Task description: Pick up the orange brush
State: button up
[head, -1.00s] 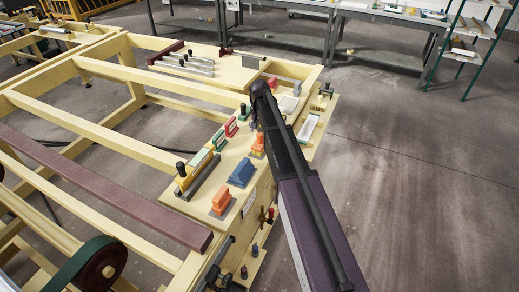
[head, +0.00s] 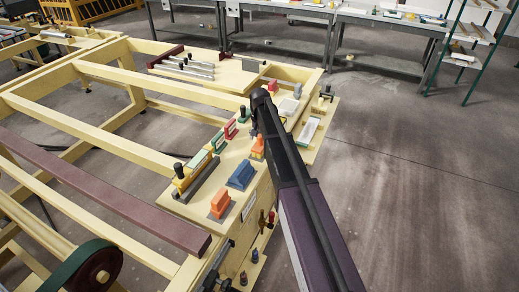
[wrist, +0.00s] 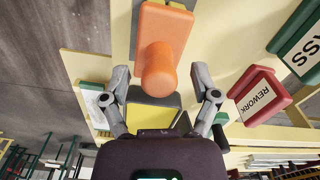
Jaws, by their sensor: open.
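An orange piece with a rounded knob (wrist: 160,45) fills the upper middle of the wrist view, just past my open fingertips; its underside is hidden. It appears to be the small orange piece (head: 257,147) beside my arm in the head view. A second orange piece on a grey base (head: 220,203) stands at the near end of the bench. I cannot tell from shape alone which is the brush. My gripper (wrist: 161,84) is open and empty, its fingers apart on both sides of the knob's lower end in the picture. My arm mostly hides it in the head view.
A red REWORK block (wrist: 260,95) and a green PASS block (wrist: 300,40) stand right of the gripper. A yellow-topped dark piece (wrist: 152,114) shows between the fingers. A blue block (head: 241,175) stands between the orange pieces. Open floor lies right of the bench.

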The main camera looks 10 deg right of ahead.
grip_shut()
jog(key=shift+r, duration=0.2)
dwell(0.3)
notch_tip(320, 180, up, 4)
jog(key=p, duration=0.4)
jog(key=shift+f, duration=0.1)
jog(key=s+p, duration=0.1)
jog(key=s, duration=1.5)
jog(key=shift+a+r, duration=0.3)
jog(key=shift+r, duration=0.1)
jog(key=c, duration=0.8)
grip_release()
grip_shut()
